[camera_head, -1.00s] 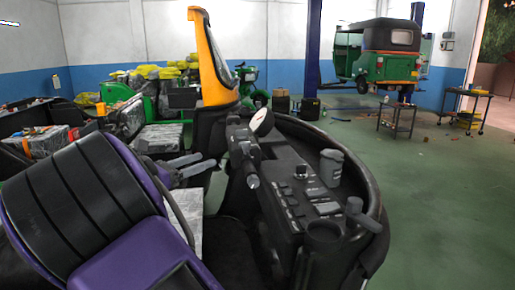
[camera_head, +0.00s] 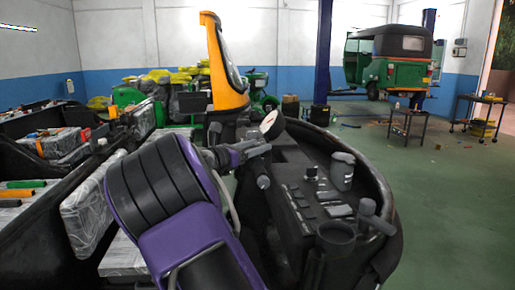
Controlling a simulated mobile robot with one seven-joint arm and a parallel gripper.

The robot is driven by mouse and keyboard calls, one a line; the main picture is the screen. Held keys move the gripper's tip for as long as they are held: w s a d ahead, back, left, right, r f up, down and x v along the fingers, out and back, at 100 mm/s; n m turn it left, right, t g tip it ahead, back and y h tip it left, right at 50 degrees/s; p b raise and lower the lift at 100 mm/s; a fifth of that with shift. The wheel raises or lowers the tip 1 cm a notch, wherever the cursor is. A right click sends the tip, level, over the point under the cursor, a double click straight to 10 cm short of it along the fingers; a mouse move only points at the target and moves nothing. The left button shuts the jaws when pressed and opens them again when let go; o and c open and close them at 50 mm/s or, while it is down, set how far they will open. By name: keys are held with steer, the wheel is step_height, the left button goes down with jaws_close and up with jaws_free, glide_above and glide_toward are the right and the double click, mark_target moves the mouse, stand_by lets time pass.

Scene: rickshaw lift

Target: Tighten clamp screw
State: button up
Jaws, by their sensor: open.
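My purple and black arm fills the lower left and middle of the head view. I cannot tell whether the gripper touches the handle. A dark vertical grip (camera_head: 262,180) hangs just below it. I cannot make out a clamp screw with certainty.
A black console (camera_head: 320,197) with buttons, a grey canister (camera_head: 342,172) and a knob (camera_head: 367,208) stands to the right. A yellow-orange post (camera_head: 224,65) rises behind. Wrapped boxes (camera_head: 90,208) crowd the left. A green rickshaw (camera_head: 390,62) stands at the back.

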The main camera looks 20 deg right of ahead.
steer(key=shift+w+d, duration=0.15)
steer(key=shift+d, duration=0.15)
jaws_close()
steer(key=shift+r+g+p, duration=0.3)
steer(key=shift+r+p, duration=0.05)
steer(key=shift+p, duration=0.55)
steer(key=m+g+p, duration=0.1)
steer(key=p, duration=0.1)
steer(key=shift+r+h+p, duration=0.1)
steer(key=shift+h+p, duration=0.2)
steer(key=shift+p, duration=0.05)
steer(key=m+g+h+p, duration=0.1)
steer(key=m+g+p, duration=0.1)
steer(key=g+p, duration=0.2)
steer(key=shift+m+p, duration=0.4)
steer(key=shift+p, duration=0.45)
steer(key=shift+f+m+g+p, duration=0.3)
steer(key=shift+g+p, duration=0.15)
steer(key=shift+g, duration=0.05)
